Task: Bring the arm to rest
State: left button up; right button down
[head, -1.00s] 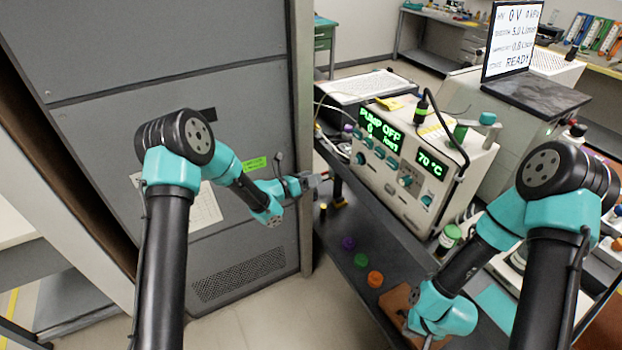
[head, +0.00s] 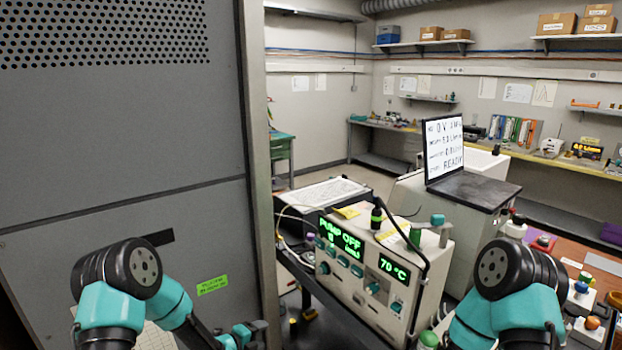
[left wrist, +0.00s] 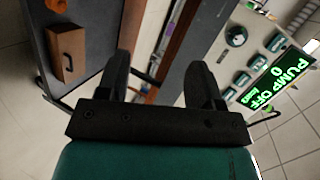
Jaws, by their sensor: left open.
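My left gripper (head: 262,326) is low in the head view, in front of the grey cabinet's edge and left of the pump unit. In the left wrist view its two dark fingers (left wrist: 164,62) stand apart with nothing between them. My right arm bends down at the lower right of the head view; its gripper is below the picture's edge.
The pump unit (head: 370,265) reads PUMP OFF and 70 °C; it also shows in the left wrist view (left wrist: 232,55). A tall grey cabinet (head: 120,130) fills the left. A laptop (head: 470,185) stands behind. A brown block (left wrist: 67,52) lies on a dark surface.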

pick_arm(q)
jog(key=s+a+f+n+g+y, duration=0.1)
jog(key=s+a+f+n+g, duration=0.1)
jog(key=s+n, duration=0.7)
jog(key=s+a+f+n+g+y, duration=0.2)
jog(key=s+f+n+g, duration=0.2)
jog(key=s+n, duration=0.5)
jog(key=s+a+f+n+g+y, duration=0.2)
jog(key=s+f+n+g, duration=0.1)
jog(key=s+n, duration=0.6)
jog(key=s, duration=0.3)
jog(key=shift+a+f, duration=0.15)
jog(key=shift+f, duration=0.2)
